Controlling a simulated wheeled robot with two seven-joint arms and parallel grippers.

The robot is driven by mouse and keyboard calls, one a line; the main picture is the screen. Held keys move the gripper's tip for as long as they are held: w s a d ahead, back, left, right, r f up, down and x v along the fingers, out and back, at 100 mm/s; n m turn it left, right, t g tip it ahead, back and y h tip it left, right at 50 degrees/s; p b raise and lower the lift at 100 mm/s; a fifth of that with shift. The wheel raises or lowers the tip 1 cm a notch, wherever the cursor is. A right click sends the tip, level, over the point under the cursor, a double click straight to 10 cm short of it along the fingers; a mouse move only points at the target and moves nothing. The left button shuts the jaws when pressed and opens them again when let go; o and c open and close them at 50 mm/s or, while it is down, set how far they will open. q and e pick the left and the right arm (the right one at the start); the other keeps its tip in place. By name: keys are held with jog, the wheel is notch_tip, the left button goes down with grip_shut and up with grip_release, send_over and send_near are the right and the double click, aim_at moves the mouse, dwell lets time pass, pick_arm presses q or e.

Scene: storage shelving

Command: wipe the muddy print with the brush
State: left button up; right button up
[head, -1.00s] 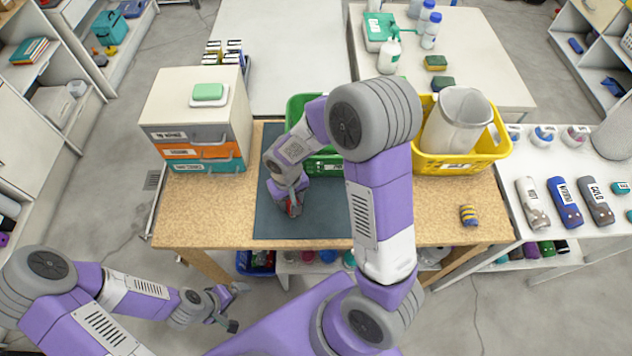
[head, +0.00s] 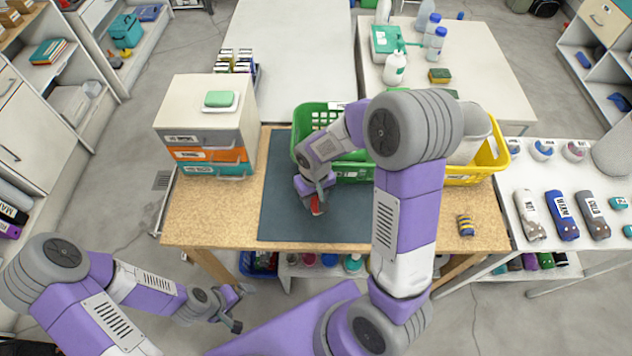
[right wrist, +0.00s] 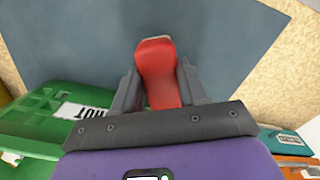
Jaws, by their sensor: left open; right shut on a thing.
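My right gripper (head: 316,203) is shut on a red brush (right wrist: 157,72), low over the dark blue-grey mat (head: 275,215) on the wooden table. In the right wrist view the brush's red body stands between the two grey fingers (right wrist: 157,88). Its lower end is hidden, so I cannot tell whether it touches the mat. No muddy print shows on the visible mat; my arm and gripper cover part of it. My left gripper (head: 232,310) is open and empty, in front of the table's front edge.
A green basket (head: 310,117) stands behind my right gripper and a yellow basket (head: 490,172) to the right. A drawer unit (head: 205,135) stands at the table's left. The mat's front left is clear.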

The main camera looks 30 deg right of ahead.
jog(key=shift+r+p, duration=1.4)
jog(key=shift+r, duration=0.7)
